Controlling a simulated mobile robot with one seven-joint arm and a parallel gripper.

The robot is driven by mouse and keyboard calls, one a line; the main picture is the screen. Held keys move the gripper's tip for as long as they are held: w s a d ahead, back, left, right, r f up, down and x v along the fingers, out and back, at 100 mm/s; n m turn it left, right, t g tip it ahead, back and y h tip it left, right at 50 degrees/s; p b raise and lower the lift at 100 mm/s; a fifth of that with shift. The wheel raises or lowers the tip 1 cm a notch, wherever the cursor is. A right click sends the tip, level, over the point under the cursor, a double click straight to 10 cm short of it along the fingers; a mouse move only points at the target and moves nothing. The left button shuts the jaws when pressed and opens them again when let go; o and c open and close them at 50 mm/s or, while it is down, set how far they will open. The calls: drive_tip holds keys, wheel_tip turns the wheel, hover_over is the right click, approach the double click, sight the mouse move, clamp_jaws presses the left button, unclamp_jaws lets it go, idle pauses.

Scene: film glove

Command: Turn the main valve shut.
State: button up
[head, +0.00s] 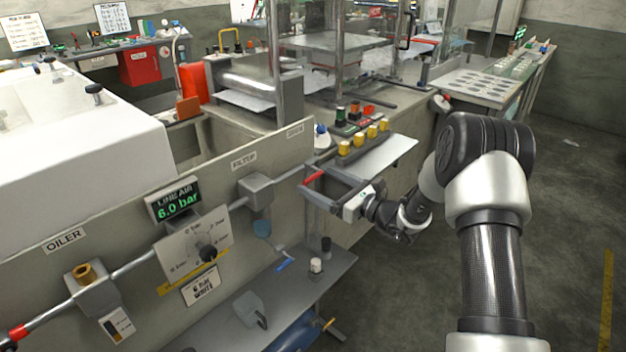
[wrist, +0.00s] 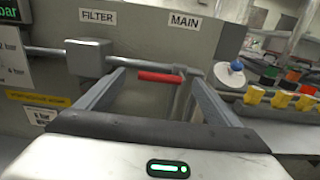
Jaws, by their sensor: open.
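The main valve's red lever (head: 314,177) is at the right end of the pipe along the grey panel. In the wrist view the lever (wrist: 160,77) lies about level, under the MAIN label (wrist: 183,20), with its right end by the pipe's end. My gripper (head: 313,180) is open and faces the panel. In the wrist view its fingertips (wrist: 156,72) stand wide apart to the left and right of the lever. The lever shows in the gap between them, and I cannot tell whether either finger touches it.
A filter block (head: 256,191) sits on the pipe left of the valve, with a 6.0 bar display (head: 175,200) and a dial (head: 207,252) further left. Yellow knobs (head: 361,138) and a blue-and-white knob (wrist: 230,76) are at the right. A low shelf (head: 325,272) is below.

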sight(313, 178)
drive_tip(key=shift+x, duration=1.75)
drive_tip(key=c, duration=1.5)
